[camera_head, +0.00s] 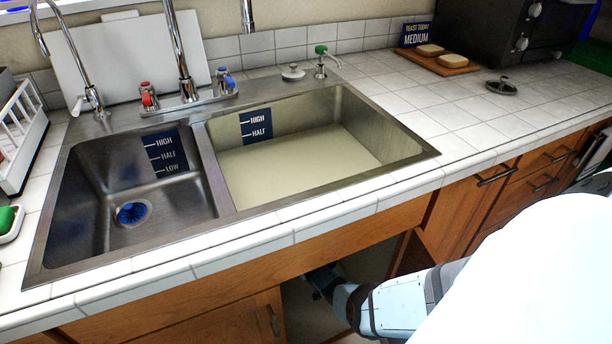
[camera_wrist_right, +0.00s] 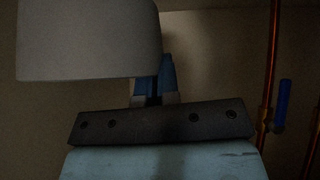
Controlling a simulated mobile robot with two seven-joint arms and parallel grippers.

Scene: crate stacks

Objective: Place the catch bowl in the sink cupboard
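A pale grey, round-cornered thing (camera_wrist_right: 88,40) fills the upper left of the right wrist view; it looks like the catch bowl, seen only in part and in shadow. My right gripper (camera_wrist_right: 155,84) has its blue fingers close together at the bowl's lower right edge, and they look shut on it. The bowl hides part of the left finger. In the head view my right arm reaches into the open sink cupboard (camera_head: 303,312) under the counter, with the right gripper (camera_head: 316,280) in shadow at the opening. My left gripper is not in view.
A copper pipe (camera_wrist_right: 270,75) with a blue valve handle (camera_wrist_right: 283,102) stands right of the gripper inside the cupboard. Above is the double sink (camera_head: 212,180); its right basin holds cloudy liquid (camera_head: 295,165). The counter's front edge (camera_head: 240,250) lies over the arm.

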